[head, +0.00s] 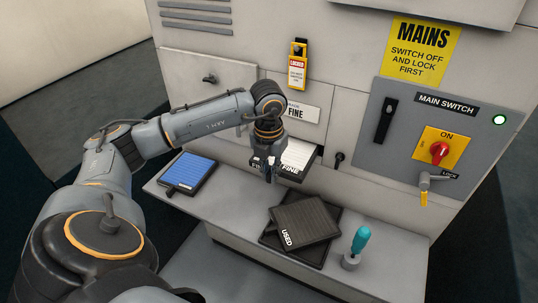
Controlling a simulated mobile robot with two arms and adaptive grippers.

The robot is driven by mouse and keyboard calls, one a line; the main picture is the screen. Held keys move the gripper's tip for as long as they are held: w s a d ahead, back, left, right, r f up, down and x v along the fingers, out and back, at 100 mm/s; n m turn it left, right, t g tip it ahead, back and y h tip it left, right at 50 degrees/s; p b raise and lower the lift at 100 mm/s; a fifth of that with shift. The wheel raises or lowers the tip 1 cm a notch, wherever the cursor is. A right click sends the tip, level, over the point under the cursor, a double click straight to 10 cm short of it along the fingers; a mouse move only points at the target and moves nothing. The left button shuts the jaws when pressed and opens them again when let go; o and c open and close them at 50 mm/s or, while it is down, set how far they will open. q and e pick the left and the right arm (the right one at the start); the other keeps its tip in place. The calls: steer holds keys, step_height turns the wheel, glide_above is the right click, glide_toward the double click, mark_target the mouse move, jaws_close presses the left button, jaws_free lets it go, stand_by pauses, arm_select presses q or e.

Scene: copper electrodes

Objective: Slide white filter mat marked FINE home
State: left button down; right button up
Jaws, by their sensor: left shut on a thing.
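The white filter mat (297,155) marked FINE lies pleated side up, partly in the slot of the cabinet under the FINE label (303,112). Its dark front edge with the FINE lettering sticks out towards me. My left gripper (268,175) points down at the left part of that front edge and is shut on the mat. The gripper hides part of the mat's left side, and its back end is inside the slot. My right gripper is not in view.
On the shelf (225,212) below lie a blue mat (187,172) at left and a dark mat marked USED (303,221) on a black tray (325,252). A teal-handled tool (360,240) stands at right. The mains panel (432,135) has its switch at ON and a green light.

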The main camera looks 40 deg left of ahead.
arm_select(q)
steer(key=shift+w+a+b, duration=0.1)
steer(key=shift+w+a, duration=0.15)
steer(key=shift+w, duration=0.85)
steer(key=shift+w+a+b, duration=0.1)
steer(key=shift+w+a, duration=0.2)
steer(key=shift+w, duration=0.75)
steer(key=shift+w+a+b, duration=0.1)
steer(key=shift+w+a, duration=0.15)
steer(key=shift+w, duration=0.85)
steer(key=shift+s, duration=0.15)
steer(key=shift+s+d, duration=0.25)
steer(key=shift+s, duration=0.6)
steer(key=shift+s+d, duration=0.2)
steer(key=shift+s, duration=0.7)
steer(key=shift+s+d, duration=0.25)
steer(key=shift+s, duration=0.6)
steer(key=shift+s+d+b, duration=0.15)
steer(key=shift+s+d, duration=0.1)
steer(key=shift+s, duration=0.65)
steer(key=shift+s+d+b, duration=0.2)
steer(key=shift+s, duration=0.75)
steer(key=shift+s+d+b, duration=0.15)
steer(key=shift+s+d, duration=0.1)
steer(key=shift+s, duration=0.65)
steer(key=shift+b, duration=0.6)
